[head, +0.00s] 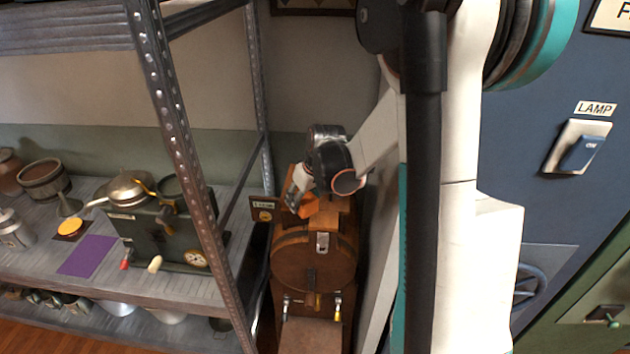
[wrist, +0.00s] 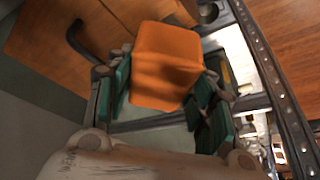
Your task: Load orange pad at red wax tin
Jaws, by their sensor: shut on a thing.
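My gripper (head: 302,192) is above the wooden drum cabinet in the head view. In the wrist view its green-lined fingers (wrist: 160,98) are shut on the orange pad (wrist: 168,65), a plain block with rounded edges. A small orange part of the pad (head: 307,210) shows under the gripper in the head view. I cannot tell whether it touches the cabinet top. I cannot make out a red wax tin in either view.
A wooden cabinet (head: 312,262) with a round front stands beside a metal shelf post (head: 185,130). The shelf holds a dark green box (head: 165,240) with a gauge, a purple mat (head: 88,255) and a wooden tub (head: 43,182). A blue wall panel (head: 560,210) is at right.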

